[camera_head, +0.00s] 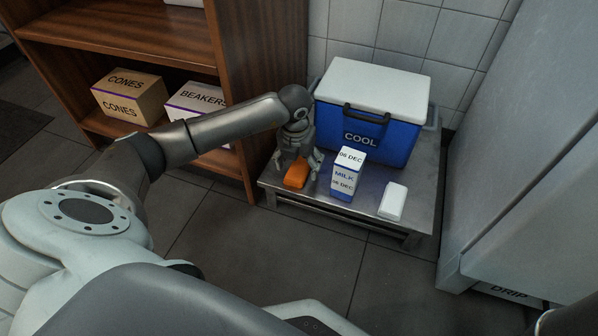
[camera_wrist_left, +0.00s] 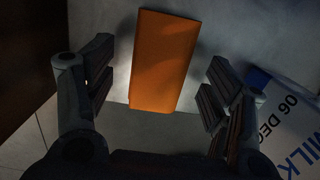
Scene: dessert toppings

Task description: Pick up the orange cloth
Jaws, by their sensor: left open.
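The orange cloth (camera_head: 296,174) lies on the left end of a low metal table, a folded block shape. In the left wrist view the cloth (camera_wrist_left: 163,60) sits between the two fingers, with clear space on both sides. My left gripper (camera_head: 299,160) is over the cloth, pointing down. Its fingers are open in the left wrist view (camera_wrist_left: 158,95) and do not touch the cloth there.
A milk carton (camera_head: 345,174) stands just right of my left gripper, close to its right finger. A blue cool box (camera_head: 368,118) stands behind. A white block (camera_head: 393,202) lies further right on the metal table (camera_head: 365,208). A wooden shelf (camera_head: 235,60) is at the left.

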